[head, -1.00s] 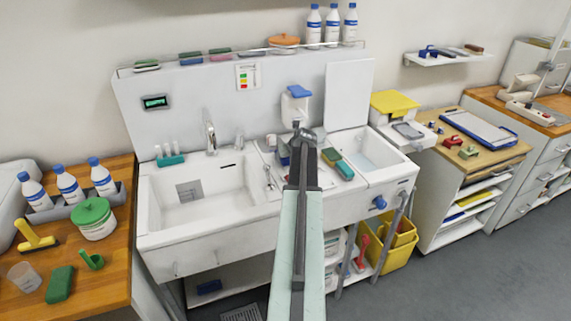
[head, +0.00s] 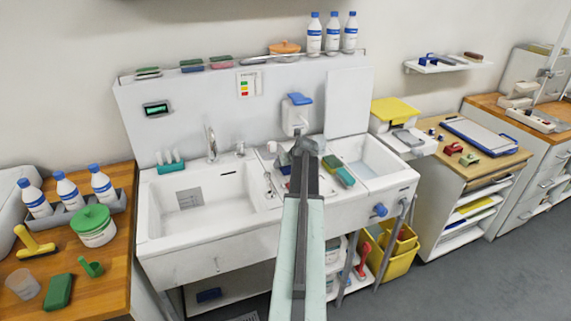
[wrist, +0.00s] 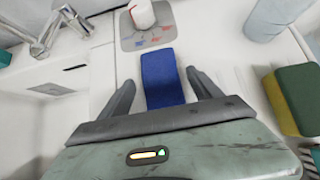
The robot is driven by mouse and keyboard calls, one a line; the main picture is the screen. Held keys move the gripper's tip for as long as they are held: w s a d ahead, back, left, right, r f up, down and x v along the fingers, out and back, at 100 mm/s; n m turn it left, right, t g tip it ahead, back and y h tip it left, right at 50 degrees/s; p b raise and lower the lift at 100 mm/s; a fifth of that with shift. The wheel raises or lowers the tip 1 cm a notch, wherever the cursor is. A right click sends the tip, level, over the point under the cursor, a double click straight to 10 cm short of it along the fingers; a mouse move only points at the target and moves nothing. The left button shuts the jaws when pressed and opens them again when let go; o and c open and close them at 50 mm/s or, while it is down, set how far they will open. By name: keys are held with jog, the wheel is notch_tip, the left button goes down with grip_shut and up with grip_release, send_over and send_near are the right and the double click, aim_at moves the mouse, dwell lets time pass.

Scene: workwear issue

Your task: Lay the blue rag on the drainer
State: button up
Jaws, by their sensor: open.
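The blue rag (wrist: 163,80) shows in the wrist view as a flat blue strip on the pale surface between the two basins. My gripper (wrist: 162,85) is open, with one finger on each side of the rag. I cannot tell whether the fingers touch it. In the head view my gripper (head: 307,145) hangs over the area between the basins, and my arm hides most of what lies below it. The pale surface right of the rag (wrist: 228,65) looks like the drainer.
A green and yellow sponge (wrist: 292,100) lies right of my gripper. A white knob (wrist: 142,14) stands just beyond the rag. The tap (head: 211,142) rises behind the large left basin (head: 195,205). A smaller basin (head: 365,160) is at the right.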

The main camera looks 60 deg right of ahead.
jog(key=p+v, duration=0.7)
jog(key=v, duration=0.4)
jog(key=shift+a, duration=0.1)
jog(key=shift+s, duration=0.1)
